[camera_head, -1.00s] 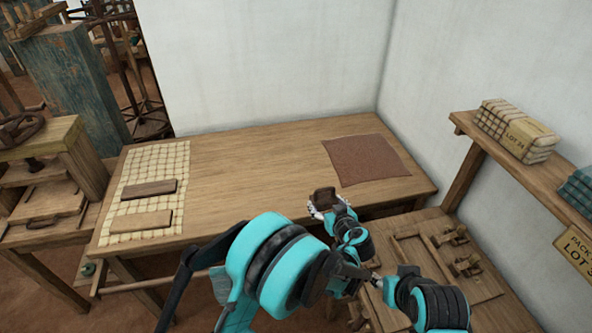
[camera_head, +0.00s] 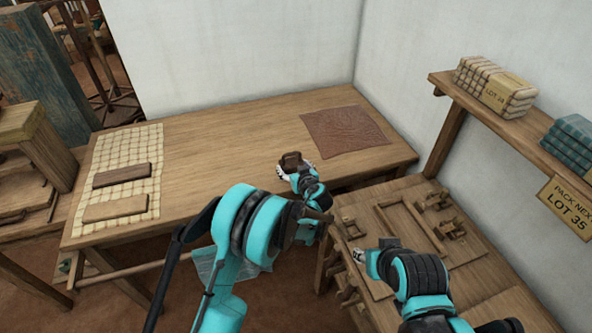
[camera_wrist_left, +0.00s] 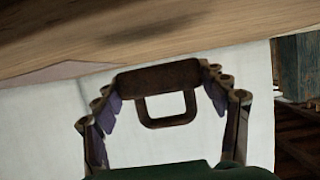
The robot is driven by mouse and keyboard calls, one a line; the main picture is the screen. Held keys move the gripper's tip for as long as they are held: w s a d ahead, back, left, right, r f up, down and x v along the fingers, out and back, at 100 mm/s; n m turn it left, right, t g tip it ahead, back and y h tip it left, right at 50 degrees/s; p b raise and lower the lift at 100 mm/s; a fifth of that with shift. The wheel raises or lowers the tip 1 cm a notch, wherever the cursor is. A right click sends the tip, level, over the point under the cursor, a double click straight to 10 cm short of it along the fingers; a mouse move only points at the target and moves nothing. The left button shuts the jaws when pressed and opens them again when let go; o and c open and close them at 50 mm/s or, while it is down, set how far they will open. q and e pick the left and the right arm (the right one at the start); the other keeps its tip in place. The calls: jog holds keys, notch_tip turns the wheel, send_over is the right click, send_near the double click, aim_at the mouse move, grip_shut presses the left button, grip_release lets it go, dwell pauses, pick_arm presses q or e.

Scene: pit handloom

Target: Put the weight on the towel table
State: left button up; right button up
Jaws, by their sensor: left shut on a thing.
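The weight (camera_head: 291,160) is a small dark brown block with a loop handle. The gap between weight and table is hard to judge. My right gripper (camera_head: 372,254) is over the side bench; its fingers are unclear.
The checked cloth (camera_head: 97,206) carries two wooden bars (camera_head: 121,175). The brown mat (camera_head: 345,131) lies at the table's right end. The side bench (camera_head: 470,285) holds wooden fittings. A wall shelf (camera_head: 530,125) carries bundles. The table's middle is clear.

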pick_arm(q)
jog(key=shift+f+b, duration=0.8)
jog(key=shift+f, duration=1.05)
jog(key=shift+f, duration=0.15)
jog(key=o, duration=1.9)
jog(key=shift+c, duration=0.2)
